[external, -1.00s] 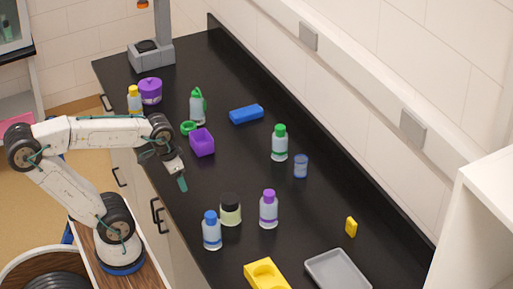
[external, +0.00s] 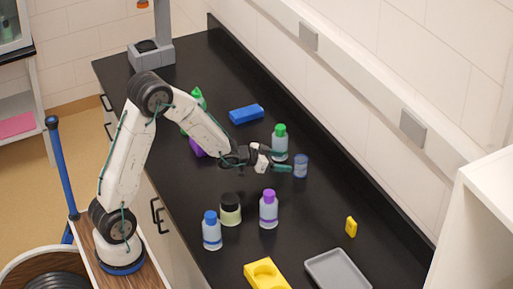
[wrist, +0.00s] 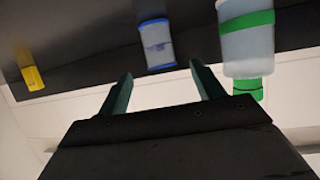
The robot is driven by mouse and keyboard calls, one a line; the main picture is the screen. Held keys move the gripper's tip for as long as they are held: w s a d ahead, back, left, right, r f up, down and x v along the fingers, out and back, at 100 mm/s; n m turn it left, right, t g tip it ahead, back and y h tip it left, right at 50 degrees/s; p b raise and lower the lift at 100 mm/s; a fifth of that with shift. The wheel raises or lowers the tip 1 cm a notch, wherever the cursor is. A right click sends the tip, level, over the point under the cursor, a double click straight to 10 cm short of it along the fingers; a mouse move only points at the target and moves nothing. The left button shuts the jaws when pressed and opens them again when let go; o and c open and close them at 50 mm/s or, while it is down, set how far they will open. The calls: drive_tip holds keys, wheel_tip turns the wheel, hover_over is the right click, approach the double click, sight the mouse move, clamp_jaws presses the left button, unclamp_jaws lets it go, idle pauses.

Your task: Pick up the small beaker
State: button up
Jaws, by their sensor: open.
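The small beaker (external: 301,167) is a little blue-rimmed cup standing on the black counter, right of the green-capped bottle. In the wrist view the beaker (wrist: 156,46) shows upside down, ahead of the gap between my fingers. My gripper (external: 287,169) is open and empty, stretched out low over the counter with its fingers pointing at the beaker. It also shows in the wrist view (wrist: 160,80), with the two green fingers spread apart. The beaker appears just beyond the fingertips; I cannot tell whether they touch it.
The green-capped bottle (external: 280,143) stands close beside my gripper, and also shows in the wrist view (wrist: 247,40). A yellow block (external: 351,227), a grey tray (external: 338,270) and a purple-capped bottle (external: 268,209) stand nearer the front. A blue block (external: 246,114) lies behind.

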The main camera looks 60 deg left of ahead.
sight(301, 166)
drive_tip(key=x, duration=0.8)
drive_tip(key=shift+r, duration=0.2)
drive_tip(key=shift+c, duration=0.4)
drive_tip(key=c, duration=1)
